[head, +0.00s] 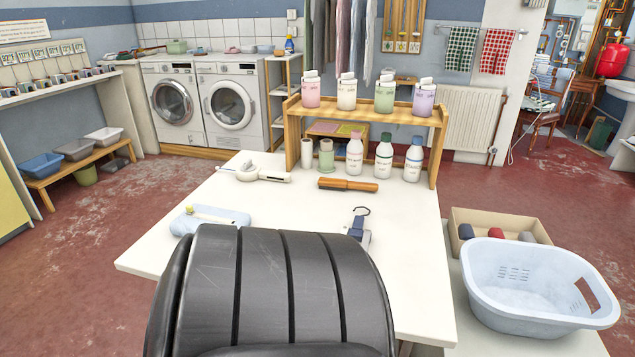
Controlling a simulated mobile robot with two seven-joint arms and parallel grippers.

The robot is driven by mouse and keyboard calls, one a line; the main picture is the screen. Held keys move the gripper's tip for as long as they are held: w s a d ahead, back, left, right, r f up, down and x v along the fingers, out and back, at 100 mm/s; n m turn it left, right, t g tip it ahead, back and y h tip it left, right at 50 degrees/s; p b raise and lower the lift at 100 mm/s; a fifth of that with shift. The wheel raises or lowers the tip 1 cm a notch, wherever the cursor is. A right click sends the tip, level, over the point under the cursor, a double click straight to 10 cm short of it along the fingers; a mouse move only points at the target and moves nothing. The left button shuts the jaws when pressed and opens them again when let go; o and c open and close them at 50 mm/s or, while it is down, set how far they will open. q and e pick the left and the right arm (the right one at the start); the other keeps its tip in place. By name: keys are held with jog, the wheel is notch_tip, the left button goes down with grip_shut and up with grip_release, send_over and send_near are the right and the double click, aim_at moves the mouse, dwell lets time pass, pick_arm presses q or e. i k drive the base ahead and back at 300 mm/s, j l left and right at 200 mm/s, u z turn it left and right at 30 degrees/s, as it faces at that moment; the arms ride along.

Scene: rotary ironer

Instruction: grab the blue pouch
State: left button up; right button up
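A pale blue, soft-looking pouch (210,220) lies on the left part of the white table (420,280), close to the front.
A brush with an orange-brown handle (347,184), a white handled tool (262,175) and a small grey-blue item (358,231) lie on the table. A wooden shelf (368,114) with several bottles stands at the back. A pale blue basket (525,285) is right.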

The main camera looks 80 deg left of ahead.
aim_at(185, 224)
jog(key=u, duration=0.9)
jog(key=k+j+u, duration=0.1)
jog(key=u, duration=1.25)
jog(key=j+u, duration=0.1)
jog(key=u, duration=0.75)
jog(key=j+z, duration=0.1)
jog(key=z, duration=0.2)
jog(key=j+z, duration=0.4)
jog(key=i+j+z, duration=0.1)
jog(key=j+z, duration=0.45)
jog(key=z, duration=0.2)
jog(key=j+z, duration=0.4)
jog(key=k+l, duration=0.05)
